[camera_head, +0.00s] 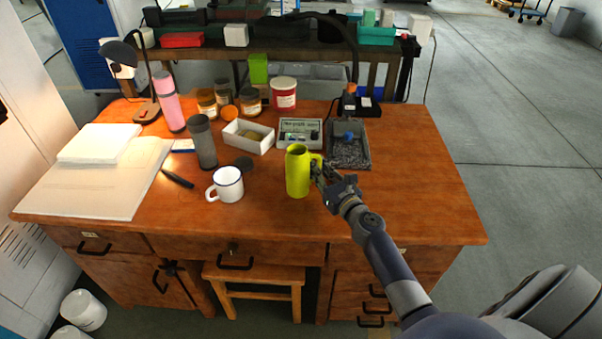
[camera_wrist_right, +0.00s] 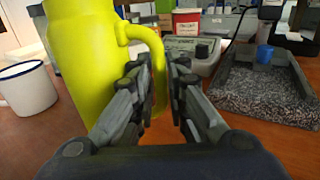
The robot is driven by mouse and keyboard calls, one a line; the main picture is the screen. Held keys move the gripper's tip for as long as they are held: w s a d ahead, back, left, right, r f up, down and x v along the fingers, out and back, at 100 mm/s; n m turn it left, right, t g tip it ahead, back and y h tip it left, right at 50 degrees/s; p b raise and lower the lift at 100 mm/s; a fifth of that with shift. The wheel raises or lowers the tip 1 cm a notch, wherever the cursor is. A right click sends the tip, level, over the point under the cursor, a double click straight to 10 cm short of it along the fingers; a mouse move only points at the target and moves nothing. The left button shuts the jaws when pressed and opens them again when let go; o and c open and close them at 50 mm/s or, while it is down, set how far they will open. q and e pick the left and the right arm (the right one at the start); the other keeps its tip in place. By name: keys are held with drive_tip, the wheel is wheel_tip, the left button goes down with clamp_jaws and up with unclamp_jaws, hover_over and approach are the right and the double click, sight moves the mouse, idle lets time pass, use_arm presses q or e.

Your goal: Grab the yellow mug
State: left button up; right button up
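The tall yellow mug (camera_head: 297,172) stands upright near the middle of the wooden desk, its handle to the right. I cannot tell whether its base touches the desk. My right gripper (camera_head: 322,174) reaches it from the right, at the handle. In the right wrist view, the yellow mug (camera_wrist_right: 82,65) fills the left side, and its handle runs down between the two close-set fingers of my right gripper (camera_wrist_right: 160,92). The fingers look closed around the handle; their exact contact is partly hidden. My left gripper is in neither view.
A white mug (camera_head: 227,184) with a dark rim stands left of the yellow mug. A grey tray of dark granules (camera_head: 350,157) lies behind my right gripper. A white box (camera_head: 248,137) and a grey device (camera_head: 300,133) stand behind. The desk's front right is clear.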

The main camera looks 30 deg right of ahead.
sight(319, 158)
clamp_jaws()
drive_tip(key=shift+r, duration=0.25)
drive_tip(key=shift+r+p, duration=1.3)
drive_tip(key=shift+r, duration=0.35)
drive_tip(key=s+a, duration=0.3)
drive_tip(key=s, duration=0.4)
drive_tip(key=s+a+r, duration=0.1)
drive_tip(key=s+a, duration=0.3)
drive_tip(key=s, duration=0.3)
drive_tip(key=shift+a+r, duration=0.2)
drive_tip(key=shift+a, duration=0.05)
